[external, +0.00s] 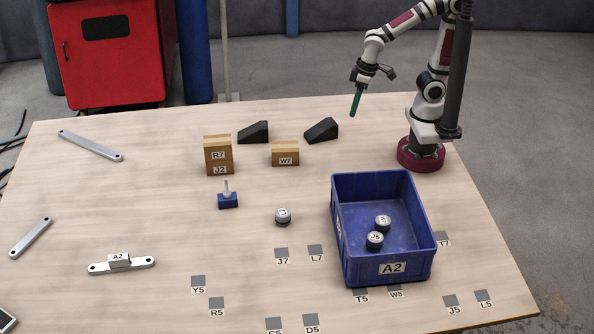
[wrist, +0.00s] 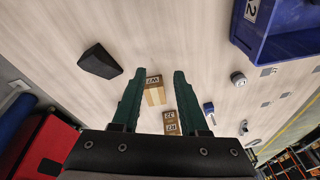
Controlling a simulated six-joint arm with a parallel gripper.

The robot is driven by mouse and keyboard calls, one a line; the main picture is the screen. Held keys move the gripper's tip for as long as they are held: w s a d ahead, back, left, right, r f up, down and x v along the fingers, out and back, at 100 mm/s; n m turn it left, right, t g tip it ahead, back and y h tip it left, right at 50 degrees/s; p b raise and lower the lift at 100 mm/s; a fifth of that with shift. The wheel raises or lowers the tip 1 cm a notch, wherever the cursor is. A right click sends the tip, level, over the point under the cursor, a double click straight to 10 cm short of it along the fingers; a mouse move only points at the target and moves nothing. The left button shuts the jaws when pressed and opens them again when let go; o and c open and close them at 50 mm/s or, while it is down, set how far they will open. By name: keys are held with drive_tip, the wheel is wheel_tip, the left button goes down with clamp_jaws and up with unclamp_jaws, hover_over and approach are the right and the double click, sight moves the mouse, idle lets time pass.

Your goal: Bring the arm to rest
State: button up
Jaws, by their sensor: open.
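My gripper (external: 356,102) hangs from my raised arm above the back of the table, to the left of my base. In the wrist view its two green fingers (wrist: 158,88) are spread apart with nothing between them but distant things on the table. The gripper touches nothing. In the external view the fingers overlap and show as one green bar pointing down.
A blue bin (external: 345,245) labelled A2 holds two round pieces. Wooden blocks W7 (external: 285,153) and R7/J2 (external: 218,150), dark wedges (external: 322,130), a blue stand (external: 228,201), a round piece (external: 283,216) and metal bars (external: 90,146) lie around. The table's centre-left is clear.

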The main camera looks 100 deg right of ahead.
drive_tip(key=s+a+r+m+g+y, duration=0.1)
drive_tip(key=s+a+g, duration=0.1)
drive_tip(key=s, duration=1)
drive_tip(key=shift+s+a+m+g+y, duration=0.15)
drive_tip(key=shift+a+m+g+y, duration=0.15)
drive_tip(key=shift+a+m+g, duration=0.1)
drive_tip(key=shift+r, duration=0.1)
